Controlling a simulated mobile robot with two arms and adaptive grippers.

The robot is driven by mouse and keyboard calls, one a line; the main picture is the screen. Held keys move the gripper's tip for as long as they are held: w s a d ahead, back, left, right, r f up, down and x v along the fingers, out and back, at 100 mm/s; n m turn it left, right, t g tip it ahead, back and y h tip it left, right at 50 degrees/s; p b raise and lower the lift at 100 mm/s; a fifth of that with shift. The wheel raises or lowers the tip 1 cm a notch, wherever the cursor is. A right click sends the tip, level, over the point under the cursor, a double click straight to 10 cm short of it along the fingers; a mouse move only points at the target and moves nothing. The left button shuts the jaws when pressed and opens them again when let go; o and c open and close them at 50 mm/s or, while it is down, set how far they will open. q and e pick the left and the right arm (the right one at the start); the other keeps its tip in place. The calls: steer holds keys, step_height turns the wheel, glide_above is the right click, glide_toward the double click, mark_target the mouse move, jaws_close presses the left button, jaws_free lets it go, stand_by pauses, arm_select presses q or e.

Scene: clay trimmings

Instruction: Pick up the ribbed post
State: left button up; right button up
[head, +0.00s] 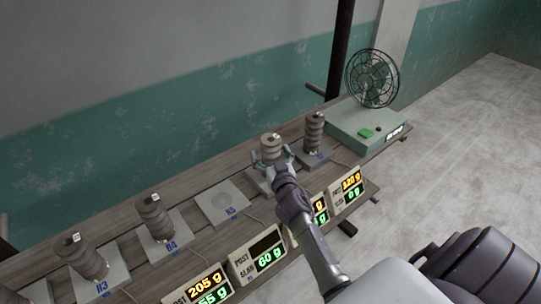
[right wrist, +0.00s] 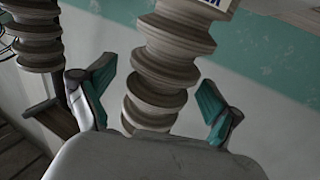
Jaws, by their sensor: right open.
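A stack-like ribbed clay post (head: 271,143) stands on a pad on the bench, with a small white tag on top. My right gripper (head: 273,160) is at this post, with its arm coming from the front. In the right wrist view the ribbed post (right wrist: 168,62) rises between the two teal-padded fingers of the open gripper (right wrist: 155,88). Gaps show beside both fingers, so the post is not gripped. The gripper hides the post's lower part in the head view. My left gripper is not in view.
Another ribbed post (head: 314,130) stands close on the right and shows at left in the wrist view (right wrist: 36,45). More posts (head: 155,216) (head: 88,258) stand to the left. The R5 slab (head: 222,203) is bare. Weight displays (head: 257,253) line the front edge. A fan (head: 372,78) stands far right.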

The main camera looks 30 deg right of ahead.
mark_target(271, 142)
steer(key=shift+c, duration=0.6)
steer(key=c, duration=1.6)
steer(key=shift+r, duration=0.1)
jaws_close()
steer(key=shift+r, duration=0.1)
step_height(271, 142, up, 4)
steer(key=shift+f+p, duration=0.1)
steer(key=shift+p, duration=0.2)
steer(key=s+d+r+b, duration=0.1)
steer(key=s+d+r, duration=0.5)
steer(key=d, duration=0.4)
steer(key=shift+s+r, duration=0.25)
steer(key=shift+r, duration=0.15)
